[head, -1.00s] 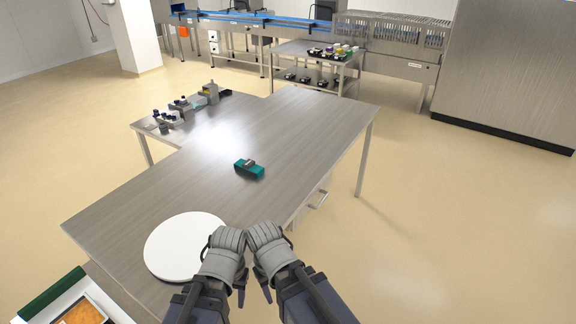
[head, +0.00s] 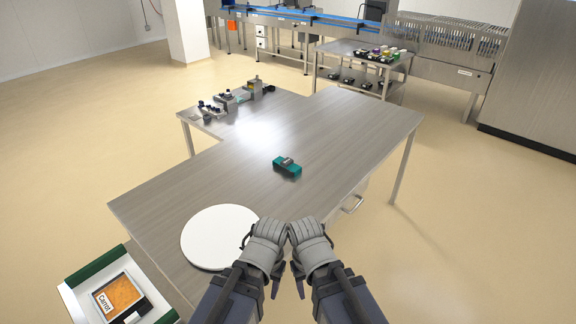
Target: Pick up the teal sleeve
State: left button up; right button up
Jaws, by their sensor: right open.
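The teal sleeve (head: 287,168) lies on the steel table near its middle, with a small grey piece on top of it. My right gripper (head: 305,232) and my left gripper (head: 268,232) are side by side at the table's near edge, close together. Both are apart from the sleeve, which lies beyond them. The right gripper is open and holds nothing that I can see. The fingers of the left gripper are too small and overlapped to tell whether they are open.
The steel table (head: 240,165) has a round white board (head: 215,236) at its near left. Small items (head: 228,101) stand on the left extension. A tray labelled Carrot (head: 118,296) is at the lower left. A cart (head: 345,50) stands behind. The tabletop around the sleeve is clear.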

aim_at(287, 163)
jog(key=i+l+u, duration=0.15)
jog(key=i+l, duration=0.15)
jog(key=i+l+u, duration=0.15)
jog(key=i+l, duration=0.15)
jog(key=i+l+u, duration=0.1)
jog(key=i+l, duration=0.15)
jog(key=l, duration=0.2)
jog(key=i+l+u, duration=0.15)
jog(key=i+l, duration=0.15)
jog(key=i+l+u, duration=0.15)
jog(key=l, duration=0.35)
jog(key=i+l+u, duration=0.15)
jog(key=i+l, duration=0.15)
jog(key=l, duration=0.15)
jog(key=i+l+u, duration=0.1)
jog(key=l, duration=0.4)
jog(key=i+l+u, duration=0.15)
jog(key=l, duration=0.35)
jog(key=i+j, duration=0.05)
jog(key=i, duration=0.05)
